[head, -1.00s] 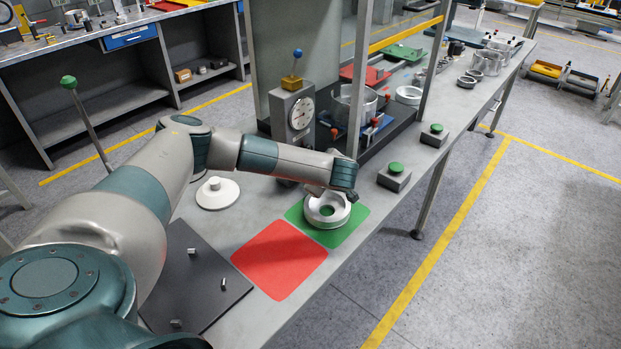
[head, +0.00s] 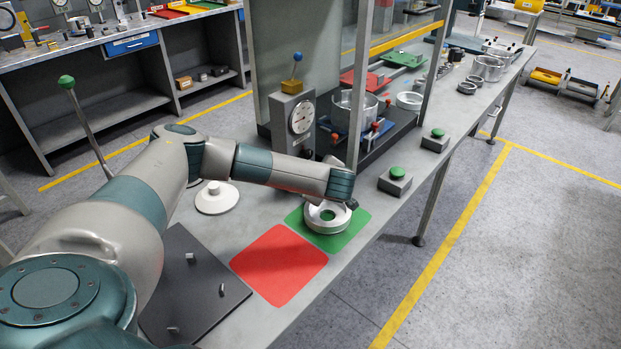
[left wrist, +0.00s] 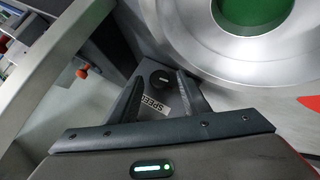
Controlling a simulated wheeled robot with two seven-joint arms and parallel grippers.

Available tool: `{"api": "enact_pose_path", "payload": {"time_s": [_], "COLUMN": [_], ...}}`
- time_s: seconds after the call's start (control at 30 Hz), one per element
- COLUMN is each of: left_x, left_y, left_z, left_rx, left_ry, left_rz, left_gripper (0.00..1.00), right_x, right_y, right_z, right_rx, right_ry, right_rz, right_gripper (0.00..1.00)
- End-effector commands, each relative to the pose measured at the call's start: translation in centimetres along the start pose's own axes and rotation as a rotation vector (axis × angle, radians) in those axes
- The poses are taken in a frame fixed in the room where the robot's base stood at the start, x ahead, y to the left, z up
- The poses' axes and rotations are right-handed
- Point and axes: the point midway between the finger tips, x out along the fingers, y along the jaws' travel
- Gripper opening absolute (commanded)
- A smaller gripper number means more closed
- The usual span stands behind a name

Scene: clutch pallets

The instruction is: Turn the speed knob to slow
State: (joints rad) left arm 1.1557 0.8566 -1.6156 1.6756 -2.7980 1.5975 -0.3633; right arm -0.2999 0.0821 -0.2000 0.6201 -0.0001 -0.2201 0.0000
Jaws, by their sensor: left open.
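The speed knob (left wrist: 160,79) is a small round black knob on a grey housing in the left wrist view. A white label reading SPEED (left wrist: 153,104) is beside it. My left gripper (left wrist: 160,86) is open, with one finger to each side of the knob in that view. I cannot tell whether the fingers touch it. In the head view, my left arm reaches across the bench, and its forearm hides the knob and the fingertips. My right gripper is not in view.
A metal ring (head: 327,217) sits on the green mat (head: 355,225), close to my left wrist; a red mat (head: 279,264) is beside it. A dial box (head: 295,120) and frame post stand behind the forearm. Green-button boxes (head: 395,182) are to the right.

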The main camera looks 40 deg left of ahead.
Motion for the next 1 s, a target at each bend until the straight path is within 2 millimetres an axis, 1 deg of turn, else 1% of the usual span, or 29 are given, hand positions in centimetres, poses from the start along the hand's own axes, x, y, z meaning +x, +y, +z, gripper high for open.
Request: {"api": "enact_pose_path", "payload": {"time_s": [0.13, 0.27, 0.47, 0.5, 0.53, 0.6, 0.87, 0.9, 0.93, 1.0], "left_x": [-0.2, -0.9, -3.3, -4.0, -4.5, -5.9, -11.2, -12.1, -12.8, -14.1], "left_y": [0.0, 0.0, 0.0, -0.1, -0.1, -0.1, 0.0, 0.1, 0.3, 0.3], "left_z": [0.0, 0.1, 0.2, 0.2, 0.3, 0.2, 0.3, 0.2, 0.0, -0.1], "left_rx": [0.0, -0.001, 0.0, 0.0, 0.0, 0.0, -0.001, 0.0, 0.0, 0.002], "left_ry": [0.0, -0.001, -0.003, -0.003, -0.004, -0.003, -0.004, -0.004, -0.004, -0.002], "left_rz": [0.001, 0.001, 0.002, 0.002, 0.002, 0.004, 0.004, 0.005, 0.005, 0.005], "left_gripper": [0.42, 0.42, 0.42, 0.42, 0.42, 0.42, 0.42, 0.42, 0.42, 0.42], "right_x": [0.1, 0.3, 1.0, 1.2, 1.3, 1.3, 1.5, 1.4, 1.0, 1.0], "right_y": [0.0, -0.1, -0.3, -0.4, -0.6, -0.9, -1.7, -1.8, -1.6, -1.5], "right_z": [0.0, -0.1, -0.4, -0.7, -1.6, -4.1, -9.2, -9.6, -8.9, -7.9], "right_rx": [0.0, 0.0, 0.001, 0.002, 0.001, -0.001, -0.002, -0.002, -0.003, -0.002], "right_ry": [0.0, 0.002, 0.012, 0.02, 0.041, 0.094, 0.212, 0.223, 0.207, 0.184], "right_rz": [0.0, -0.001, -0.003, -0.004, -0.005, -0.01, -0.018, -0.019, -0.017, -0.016], "right_gripper": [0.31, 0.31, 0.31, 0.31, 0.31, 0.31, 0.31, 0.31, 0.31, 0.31]}}
